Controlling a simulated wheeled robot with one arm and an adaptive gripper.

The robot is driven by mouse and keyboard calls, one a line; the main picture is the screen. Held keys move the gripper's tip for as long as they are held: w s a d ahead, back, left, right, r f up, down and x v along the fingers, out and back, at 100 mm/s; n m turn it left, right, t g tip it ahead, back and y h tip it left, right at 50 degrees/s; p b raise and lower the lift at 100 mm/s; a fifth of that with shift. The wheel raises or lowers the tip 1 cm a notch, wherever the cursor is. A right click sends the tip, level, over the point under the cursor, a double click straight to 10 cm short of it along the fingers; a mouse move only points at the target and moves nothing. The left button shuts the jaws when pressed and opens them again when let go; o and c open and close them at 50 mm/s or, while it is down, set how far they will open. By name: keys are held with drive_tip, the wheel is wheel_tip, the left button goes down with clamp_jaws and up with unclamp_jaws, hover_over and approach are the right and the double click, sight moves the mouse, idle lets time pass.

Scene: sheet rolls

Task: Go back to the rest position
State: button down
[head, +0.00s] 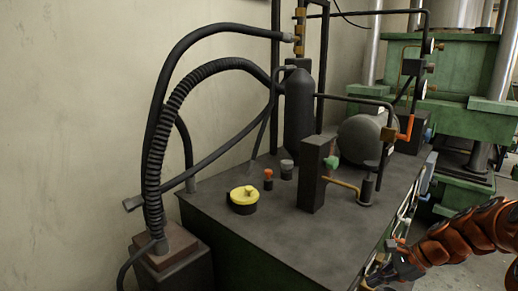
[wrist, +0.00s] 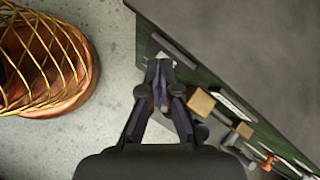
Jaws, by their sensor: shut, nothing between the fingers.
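My gripper (wrist: 160,72) shows in the wrist view with its two fingers together and nothing held between them. It points down beside the green side of the machine cabinet, close to the edge of its dark top (wrist: 245,45). In the head view my orange and black arm comes in at the lower right, and its dark end is beside the cabinet's right side. The fingertips are hard to make out there. I cannot tell whether the gripper touches the cabinet.
The cabinet top (head: 265,225) carries a yellow cap (head: 243,195), small knobs, a valve block (head: 313,175) and pipes. Fittings, including a brass block (wrist: 200,102), stick out from its side near my gripper.

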drive_tip(key=s+a+r+n+g+h, duration=0.1)
drive_tip(key=s+a+r+n+g, duration=0.15)
drive_tip(key=s+a+n, duration=0.4)
drive_tip(key=s+a+r+n+g+h, duration=0.2)
drive_tip(key=s+a+r+n, duration=0.15)
drive_tip(key=s+a, duration=0.5)
drive_tip(key=s+a+f+n+g+h, duration=0.15)
drive_tip(key=s+n+h, duration=0.55)
drive_tip(key=s, duration=1)
wheel_tip(320, 180, up, 16)
drive_tip(key=w+n+t+y+p, duration=0.1)
drive_tip(key=y+p, duration=0.1)
drive_tip(key=p, duration=1.3)
drive_tip(key=shift+r+n, duration=0.2)
drive_tip(key=shift+n, duration=0.1)
drive_tip(key=shift+f, duration=0.1)
